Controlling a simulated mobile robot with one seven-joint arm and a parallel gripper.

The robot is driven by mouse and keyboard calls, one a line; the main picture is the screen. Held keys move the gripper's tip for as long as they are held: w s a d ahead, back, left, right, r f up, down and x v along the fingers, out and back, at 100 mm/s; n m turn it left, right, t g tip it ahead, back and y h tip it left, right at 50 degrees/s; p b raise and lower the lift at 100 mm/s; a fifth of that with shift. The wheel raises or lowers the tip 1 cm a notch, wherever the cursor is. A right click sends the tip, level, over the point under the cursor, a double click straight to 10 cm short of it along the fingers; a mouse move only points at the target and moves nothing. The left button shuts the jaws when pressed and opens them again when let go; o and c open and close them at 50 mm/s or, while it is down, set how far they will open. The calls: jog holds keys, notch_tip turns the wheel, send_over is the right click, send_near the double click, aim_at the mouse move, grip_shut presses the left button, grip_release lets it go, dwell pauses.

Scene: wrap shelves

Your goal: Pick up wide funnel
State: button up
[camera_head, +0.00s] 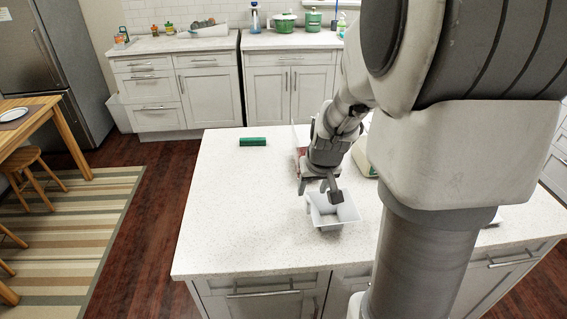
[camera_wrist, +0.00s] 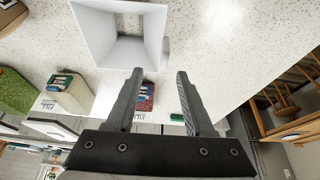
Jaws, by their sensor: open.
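The wide funnel looks like a white, square, flared container (camera_head: 332,211) on the light speckled island counter. In the wrist view the funnel (camera_wrist: 88,32) is at the top, partly cut off by the frame edge, with sloping walls and a small square bottom. My gripper (camera_head: 331,190) is just above and behind the funnel's far rim in the head view. In the wrist view its two fingers (camera_wrist: 160,76) are spread apart with nothing held between them. The fingertips appear apart from the funnel.
A dark green box (camera_head: 252,142) lies on the counter (camera_head: 230,220) to the left. A red-and-white item stands behind my gripper, partly hidden. The wrist view shows several packages, including a green one (camera_wrist: 16,92). The counter's left and front areas are clear.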

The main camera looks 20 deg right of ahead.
aim_at(309, 200)
jog(key=f, duration=0.4)
jog(key=shift+w+a+f, duration=0.15)
jog(key=shift+w+f, duration=0.15)
jog(key=shift+w, duration=0.05)
jog(key=shift+w+f+b, duration=0.25)
jog(key=shift+f+b, duration=0.05)
jog(key=shift+f, duration=0.2)
grip_shut()
